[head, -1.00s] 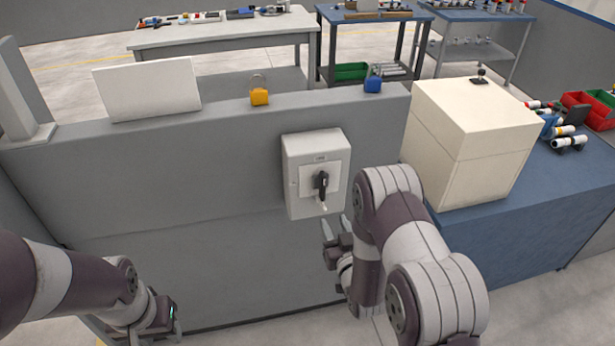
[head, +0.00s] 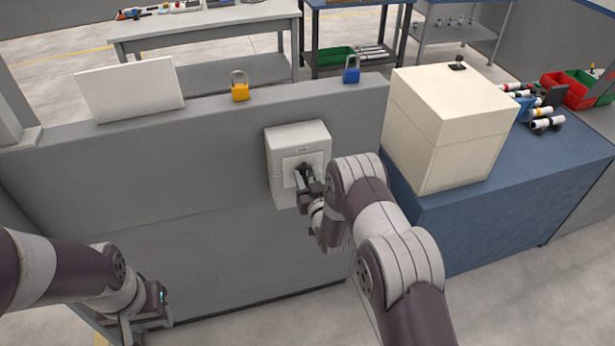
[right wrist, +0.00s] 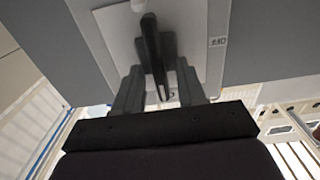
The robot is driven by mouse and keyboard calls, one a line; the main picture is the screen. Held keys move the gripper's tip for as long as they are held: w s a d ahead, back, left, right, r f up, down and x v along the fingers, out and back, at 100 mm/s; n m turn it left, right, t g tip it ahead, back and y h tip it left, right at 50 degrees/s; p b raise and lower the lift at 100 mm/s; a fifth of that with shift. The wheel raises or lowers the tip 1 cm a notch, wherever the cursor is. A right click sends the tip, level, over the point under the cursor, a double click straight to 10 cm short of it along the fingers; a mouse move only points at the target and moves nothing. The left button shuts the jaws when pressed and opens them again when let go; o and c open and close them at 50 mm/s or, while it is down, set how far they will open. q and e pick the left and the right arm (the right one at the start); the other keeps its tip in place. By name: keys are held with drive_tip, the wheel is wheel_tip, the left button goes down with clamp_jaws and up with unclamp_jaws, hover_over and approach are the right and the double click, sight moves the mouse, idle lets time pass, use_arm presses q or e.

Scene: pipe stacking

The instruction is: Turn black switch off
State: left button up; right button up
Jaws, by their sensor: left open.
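The black switch handle (right wrist: 151,42) sits on a light grey switch box (head: 284,150) fixed to the front of a grey wall. In the right wrist view the handle runs lengthwise between the two fingers of my right gripper (right wrist: 158,82). The fingers stand apart on either side of it, with a gap visible on the right. In the head view my right gripper (head: 307,184) is at the box front and covers most of the handle. My left gripper (head: 148,318) is open and empty, low at the left, away from the switch.
A yellow padlock (head: 240,88) and a blue padlock (head: 351,70) stand on the wall's top ledge beside a blank white panel (head: 130,90). A cream box (head: 450,130) stands on a blue bench (head: 480,220) right of my right arm.

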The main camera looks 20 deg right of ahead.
clamp_jaws()
drive_tip(key=shift+f+n+b, duration=0.15)
drive_tip(key=shift+n+b, duration=0.35)
drive_tip(key=shift+b, duration=0.25)
drive_tip(key=shift+a+f+n+b, duration=0.15)
drive_tip(key=shift+a+n+b, duration=0.1)
drive_tip(key=shift+n+b, duration=2.55)
drive_tip(key=shift+a+f+n+b, duration=0.1)
drive_tip(key=shift+a+n+b, duration=0.1)
drive_tip(key=shift+n+b, duration=2.55)
drive_tip(key=shift+a+f+n+b, duration=0.15)
drive_tip(key=shift+a+n+b, duration=0.1)
drive_tip(key=shift+n+b, duration=2.55)
drive_tip(key=shift+n, duration=0.25)
